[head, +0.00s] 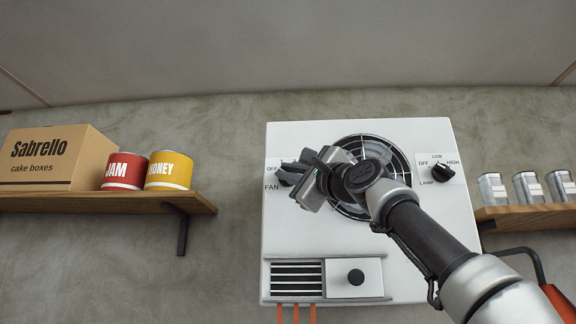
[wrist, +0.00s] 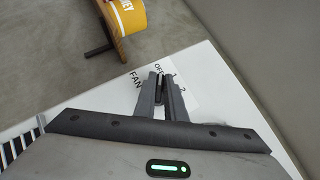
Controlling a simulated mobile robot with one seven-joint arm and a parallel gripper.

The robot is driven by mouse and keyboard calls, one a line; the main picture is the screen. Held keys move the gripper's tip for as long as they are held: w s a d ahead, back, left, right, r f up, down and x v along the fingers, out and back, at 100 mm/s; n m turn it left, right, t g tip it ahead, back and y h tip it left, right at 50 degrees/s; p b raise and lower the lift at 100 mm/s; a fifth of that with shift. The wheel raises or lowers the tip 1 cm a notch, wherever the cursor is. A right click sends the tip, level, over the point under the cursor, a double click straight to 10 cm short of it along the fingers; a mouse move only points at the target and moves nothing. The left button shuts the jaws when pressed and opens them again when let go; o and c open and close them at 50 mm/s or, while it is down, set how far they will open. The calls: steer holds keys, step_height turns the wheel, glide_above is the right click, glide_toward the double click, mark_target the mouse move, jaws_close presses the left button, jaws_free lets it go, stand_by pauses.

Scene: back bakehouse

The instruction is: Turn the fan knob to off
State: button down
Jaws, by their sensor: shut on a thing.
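The fan knob (head: 287,179) is a small black knob at the left of the white panel (head: 300,135), by the FAN and OFF lettering. My gripper (head: 296,172) reaches it from the right and covers much of it. In the wrist view my gripper (wrist: 160,86) has its two dark fingers on either side of the knob (wrist: 160,80), shut on it. The marks OFF, 1 and 2 show around the fingertips. Which mark the knob points to is hard to tell, as the fingers hide most of it.
A black lamp knob (head: 442,172) with OFF, LOW and HIGH marks sits at the panel's right. A round fan grille (head: 400,160) lies behind my arm. A left shelf (head: 100,202) holds a box and two cans; a right shelf (head: 520,213) holds metal tins.

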steer(key=shift+r+n+g+p, duration=0.15)
steer(key=shift+n+g+p, duration=0.35)
steer(key=shift+n, duration=0.2)
steer(key=c, duration=1.8)
jaws_free()
steer(key=b+v, duration=1.2)
steer(key=v, duration=0.5)
steer(key=shift+s+d+b, duration=0.1)
steer(key=shift+s+b, duration=0.1)
steer(key=shift+b, duration=0.15)
